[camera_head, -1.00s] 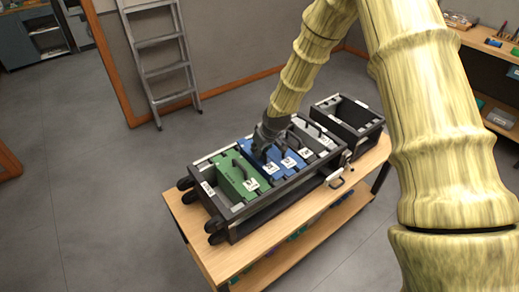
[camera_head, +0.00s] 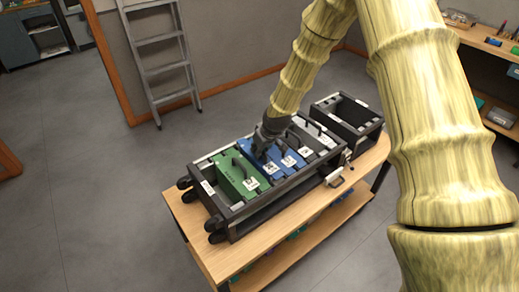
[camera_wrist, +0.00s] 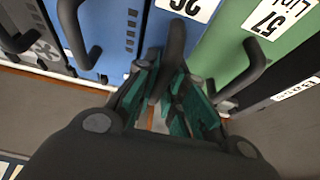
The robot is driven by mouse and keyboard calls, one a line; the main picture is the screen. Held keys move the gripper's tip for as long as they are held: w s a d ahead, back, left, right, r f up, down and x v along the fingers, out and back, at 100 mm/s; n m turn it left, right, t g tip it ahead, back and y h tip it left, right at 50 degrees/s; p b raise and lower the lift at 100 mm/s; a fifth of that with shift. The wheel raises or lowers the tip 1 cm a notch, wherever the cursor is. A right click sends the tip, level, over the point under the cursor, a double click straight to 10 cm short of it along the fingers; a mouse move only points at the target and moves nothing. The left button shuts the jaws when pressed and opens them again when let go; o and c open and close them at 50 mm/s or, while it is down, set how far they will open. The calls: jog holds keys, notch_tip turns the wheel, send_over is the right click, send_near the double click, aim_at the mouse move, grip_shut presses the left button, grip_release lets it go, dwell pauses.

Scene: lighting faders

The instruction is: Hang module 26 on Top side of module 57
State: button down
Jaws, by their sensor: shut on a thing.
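The blue module taken as module 26 (camera_head: 253,158) stands in the black case between the green module and another blue one. In the wrist view its label (camera_wrist: 187,6) is partly cut off, so its number is not fully legible. My gripper (camera_head: 260,150) is over this module. In the wrist view my gripper (camera_wrist: 166,88) is shut on its dark handle (camera_wrist: 174,48), one finger on each side. Module 57 is the green module (camera_head: 232,178) next to it on the left, and its "57" label (camera_wrist: 268,18) shows in the wrist view. Module 57's handle (camera_wrist: 248,70) is free.
The black case (camera_head: 241,221) lies on a wooden table (camera_head: 206,257). More blue and grey modules (camera_head: 305,142) stand to the right in it. The case has an empty slot at its left end. A smaller open black case (camera_head: 357,122) stands behind, at right.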

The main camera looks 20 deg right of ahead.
jog(key=shift+f+b, duration=0.55)
jog(key=shift+f, duration=0.5)
jog(key=c, duration=1.4)
grip_release()
jog(key=shift+f, duration=0.1)
jog(key=shift+w+a+r+p+v, duration=0.2)
jog(key=shift+w+p+v, duration=0.45)
jog(key=shift+v, duration=2.45)
jog(key=shift+w+a+r+p+v, duration=0.15)
jog(key=shift+p+v, duration=0.95)
jog(key=shift+v, duration=1.95)
jog(key=shift+w+a+r+p+v, duration=0.2)
jog(key=shift+w+p+v, duration=0.5)
jog(key=shift+v, duration=2.4)
jog(key=shift+s+d, duration=0.15)
jog(key=shift+s, duration=0.05)
